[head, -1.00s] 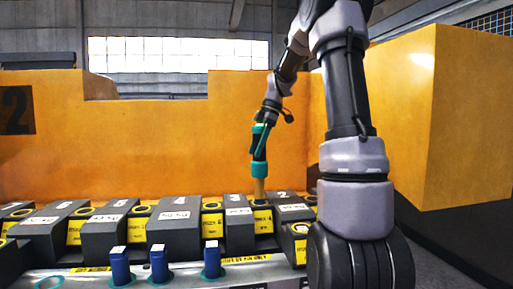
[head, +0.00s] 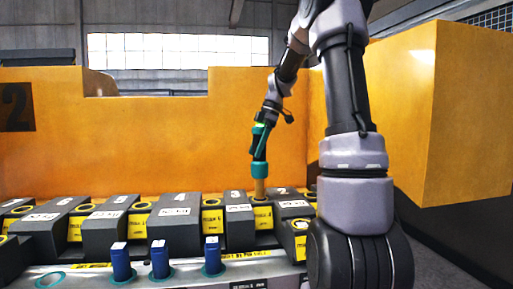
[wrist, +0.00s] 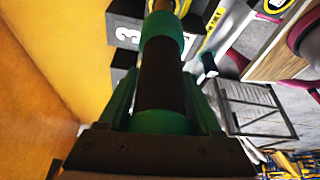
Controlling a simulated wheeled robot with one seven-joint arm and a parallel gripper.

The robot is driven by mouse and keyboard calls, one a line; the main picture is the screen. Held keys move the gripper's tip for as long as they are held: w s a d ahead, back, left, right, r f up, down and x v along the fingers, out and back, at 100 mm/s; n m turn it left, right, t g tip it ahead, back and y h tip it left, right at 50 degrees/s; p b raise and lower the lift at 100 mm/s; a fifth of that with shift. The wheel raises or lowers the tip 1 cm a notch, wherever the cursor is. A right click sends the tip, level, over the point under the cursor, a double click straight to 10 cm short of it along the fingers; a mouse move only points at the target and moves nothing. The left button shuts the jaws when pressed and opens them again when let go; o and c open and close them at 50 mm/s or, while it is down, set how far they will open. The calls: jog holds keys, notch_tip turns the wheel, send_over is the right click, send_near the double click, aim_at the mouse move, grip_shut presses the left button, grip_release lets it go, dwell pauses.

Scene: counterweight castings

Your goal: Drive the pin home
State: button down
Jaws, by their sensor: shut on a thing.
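My gripper (wrist: 165,95) is shut on a thick round tool with a black middle and teal bands (wrist: 163,75). In the head view the tool (head: 260,150) hangs nearly upright below my wrist. A brass-coloured pin (head: 259,188) shows directly under its lower teal end; I cannot tell whether it is part of the tool or a separate piece. The lower end of the pin is at a yellow-faced slot (head: 264,217) between the dark castings marked 3 (head: 238,225) and 2 (head: 292,207). How deep it sits cannot be seen.
Several dark castings and yellow-labelled seats with ring-edged holes run in a row. Three blue pins (head: 160,260) stand in teal rings on the front rail; an empty teal ring (head: 48,281) is at left. An orange wall (head: 150,140) stands close behind, and an orange block (head: 440,110) at right.

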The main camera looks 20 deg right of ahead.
jog(key=shift+f, duration=0.3)
dwell(0.4)
jog(key=shift+r, duration=5.05)
